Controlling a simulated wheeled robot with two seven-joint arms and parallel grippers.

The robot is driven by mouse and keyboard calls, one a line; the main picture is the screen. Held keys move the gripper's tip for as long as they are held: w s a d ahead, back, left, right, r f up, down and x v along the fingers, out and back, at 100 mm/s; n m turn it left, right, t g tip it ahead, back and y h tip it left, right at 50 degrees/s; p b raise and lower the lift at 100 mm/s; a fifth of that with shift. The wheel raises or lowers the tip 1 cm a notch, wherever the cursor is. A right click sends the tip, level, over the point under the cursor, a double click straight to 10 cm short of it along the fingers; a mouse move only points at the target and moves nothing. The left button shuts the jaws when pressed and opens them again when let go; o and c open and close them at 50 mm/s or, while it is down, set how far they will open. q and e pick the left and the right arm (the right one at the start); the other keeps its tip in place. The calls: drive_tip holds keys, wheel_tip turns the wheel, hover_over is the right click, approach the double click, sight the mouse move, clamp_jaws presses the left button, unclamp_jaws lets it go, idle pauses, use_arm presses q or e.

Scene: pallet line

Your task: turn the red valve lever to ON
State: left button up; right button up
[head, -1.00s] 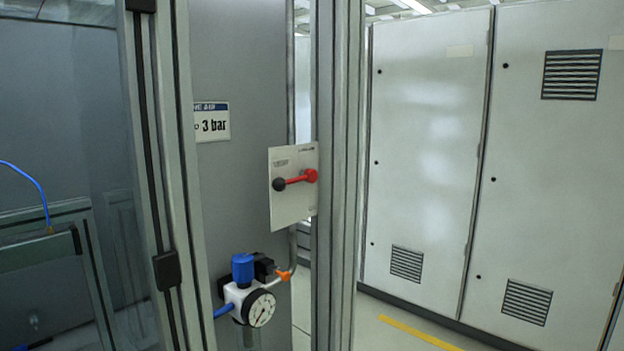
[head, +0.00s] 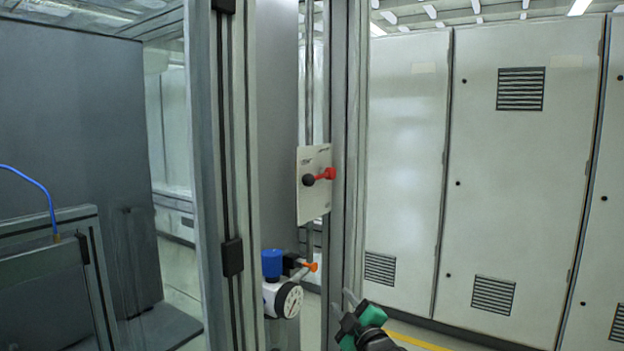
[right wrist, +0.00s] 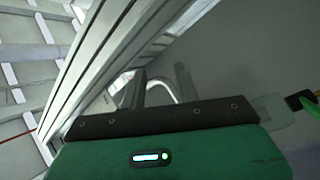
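The red valve lever (head: 325,174) is mounted on a pale plate (head: 315,200) fixed to a metal post. The lever lies about level, with its red hub at the right and its black knob (head: 309,180) at the left. The small print on the plate is too small to read. My right gripper (head: 343,303) is at the bottom of the head view, below and slightly right of the plate, apart from the lever. Its two fingers look spread with nothing between them; they also show in the right wrist view (right wrist: 158,92), where I cannot make out the lever. My left gripper is out of view.
A regulator with a blue knob (head: 271,264) and a round gauge (head: 289,300) sits below the plate. An orange-tipped fitting (head: 311,267) is beside it. Upright metal profiles (head: 346,130) stand by the plate. Grey cabinets (head: 530,180) stand behind at right.

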drive_tip(key=s+a+r+n+t+y, duration=0.1)
drive_tip(key=s+r+n, duration=0.1)
drive_tip(key=r, duration=0.6)
drive_tip(key=s+r+n+t+y, duration=0.1)
drive_tip(key=s+r, duration=0.2)
drive_tip(key=r, duration=0.5)
drive_tip(key=n+t+y, duration=0.1)
drive_tip(key=n+y, duration=0.2)
approach(317, 179)
drive_tip(key=p+x, duration=0.1)
drive_tip(key=x, duration=0.3)
drive_tip(key=shift+w+a+r, duration=0.1)
drive_tip(key=shift+r, duration=0.25)
drive_tip(key=p+x, duration=0.2)
drive_tip(key=x, duration=0.4)
drive_tip(key=shift+w+a+p, duration=0.15)
drive_tip(key=shift+w+p, duration=0.15)
drive_tip(key=shift+w, duration=0.1)
drive_tip(key=shift+w+a+r, duration=0.2)
drive_tip(key=shift+w+a, duration=0.05)
drive_tip(key=shift+w, duration=0.2)
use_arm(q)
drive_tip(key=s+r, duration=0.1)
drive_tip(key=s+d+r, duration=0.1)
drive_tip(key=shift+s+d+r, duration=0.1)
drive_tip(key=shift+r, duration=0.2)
use_arm(e)
drive_tip(key=shift+c, duration=0.4)
clamp_jaws()
